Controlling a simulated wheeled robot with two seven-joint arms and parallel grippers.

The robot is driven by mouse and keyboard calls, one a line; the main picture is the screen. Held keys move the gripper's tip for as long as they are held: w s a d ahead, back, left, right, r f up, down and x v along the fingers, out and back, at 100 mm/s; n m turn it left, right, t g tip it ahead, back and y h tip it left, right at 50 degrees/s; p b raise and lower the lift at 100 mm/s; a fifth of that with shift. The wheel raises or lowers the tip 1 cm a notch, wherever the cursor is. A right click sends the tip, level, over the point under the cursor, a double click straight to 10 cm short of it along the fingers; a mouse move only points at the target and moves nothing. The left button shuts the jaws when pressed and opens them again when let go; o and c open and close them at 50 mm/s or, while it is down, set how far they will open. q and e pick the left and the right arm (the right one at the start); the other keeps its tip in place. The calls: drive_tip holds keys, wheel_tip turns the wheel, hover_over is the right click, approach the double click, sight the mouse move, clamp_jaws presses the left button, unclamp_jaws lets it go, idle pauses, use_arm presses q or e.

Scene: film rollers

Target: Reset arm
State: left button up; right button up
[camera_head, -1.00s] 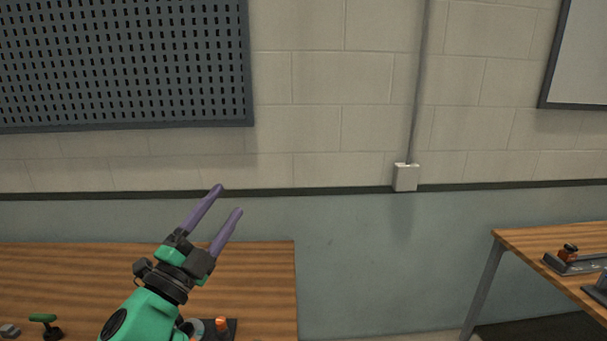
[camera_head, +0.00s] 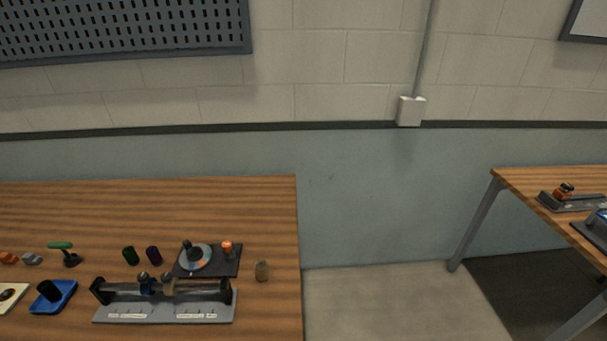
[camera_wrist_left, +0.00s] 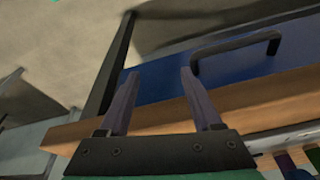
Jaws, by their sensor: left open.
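My left gripper (camera_wrist_left: 160,102) shows only in the left wrist view. Its two purple fingers are apart with nothing between them. Beyond the fingers are a wooden table edge (camera_wrist_left: 250,98) and a blue panel with a dark handle (camera_wrist_left: 238,50). Neither of my arms shows in the head view. My right gripper is in neither view.
The left table (camera_head: 120,205) holds a grey fixture with a bar (camera_head: 165,305), a black plate with a dial (camera_head: 208,262), two film rolls, a blue tray (camera_head: 66,300) and small parts. A second table (camera_head: 555,180) stands right, with open floor (camera_head: 390,300) between.

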use_arm(q)
drive_tip(key=s+a+f+g+b, duration=0.1)
drive_tip(key=s+f+b, duration=0.25)
drive_tip(key=f, duration=1.05)
drive_tip(key=s+f+b, duration=0.2)
drive_tip(key=s+f, duration=0.3)
drive_tip(key=f, duration=0.8)
drive_tip(key=s+a+f+g+b, duration=0.1)
drive_tip(key=s+a+f+b, duration=0.1)
drive_tip(key=s+f, duration=0.8)
drive_tip(key=shift+s+a+f+b, duration=0.15)
drive_tip(key=shift+s+b, duration=0.3)
drive_tip(key=shift+s, duration=0.35)
